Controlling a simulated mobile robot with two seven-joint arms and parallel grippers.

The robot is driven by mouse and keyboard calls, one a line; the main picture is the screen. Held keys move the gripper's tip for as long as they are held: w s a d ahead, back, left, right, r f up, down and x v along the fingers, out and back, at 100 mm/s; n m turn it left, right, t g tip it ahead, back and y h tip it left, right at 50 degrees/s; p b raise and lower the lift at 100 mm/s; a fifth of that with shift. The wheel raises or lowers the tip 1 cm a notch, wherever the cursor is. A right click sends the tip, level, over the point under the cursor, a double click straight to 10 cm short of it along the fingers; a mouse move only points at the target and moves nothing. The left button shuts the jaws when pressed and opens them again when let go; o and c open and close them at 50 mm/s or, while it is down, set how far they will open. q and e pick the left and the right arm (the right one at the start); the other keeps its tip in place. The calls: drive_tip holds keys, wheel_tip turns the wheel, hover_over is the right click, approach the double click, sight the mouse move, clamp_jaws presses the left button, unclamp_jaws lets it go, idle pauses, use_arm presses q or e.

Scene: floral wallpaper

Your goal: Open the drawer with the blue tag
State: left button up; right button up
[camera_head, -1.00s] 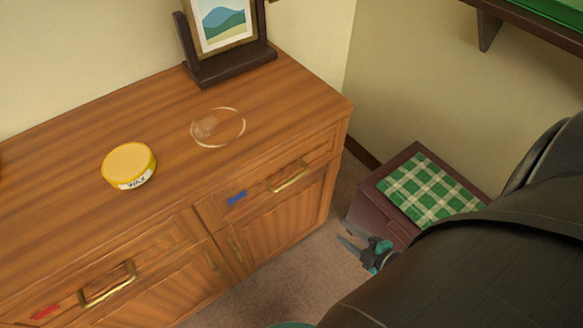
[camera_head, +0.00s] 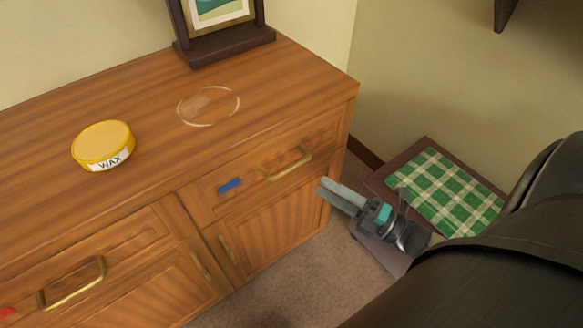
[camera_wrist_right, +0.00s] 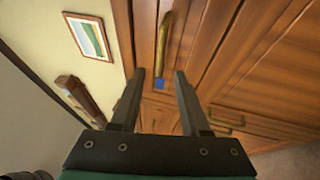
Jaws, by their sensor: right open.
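The drawer with the blue tag (camera_head: 229,186) is at the upper right of the wooden cabinet front and looks shut. Its brass handle (camera_head: 287,163) is right of the tag. In the right wrist view the handle (camera_wrist_right: 165,42) and the blue tag (camera_wrist_right: 159,85) show beyond the fingers. My right gripper (camera_head: 337,194) is open and empty, to the right of the handle and apart from it in the head view. My left gripper is not in view.
A yellow wax tin (camera_head: 103,147) and a dark picture stand (camera_head: 222,43) are on the cabinet top (camera_head: 150,120). A second drawer handle (camera_head: 72,283) is at left, with a red tag (camera_head: 7,312). A low box with a green checked cloth (camera_head: 447,190) stands right of the cabinet.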

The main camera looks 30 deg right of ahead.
sight(291, 166)
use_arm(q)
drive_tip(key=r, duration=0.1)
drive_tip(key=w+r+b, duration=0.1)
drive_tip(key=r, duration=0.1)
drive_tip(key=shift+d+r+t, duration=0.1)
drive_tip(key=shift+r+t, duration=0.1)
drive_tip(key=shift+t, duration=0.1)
use_arm(e)
drive_tip(key=x, duration=0.9)
drive_tip(key=shift+w+a+r, duration=0.1)
drive_tip(key=shift+w, duration=0.25)
drive_tip(key=shift+c, duration=0.2)
clamp_jaws()
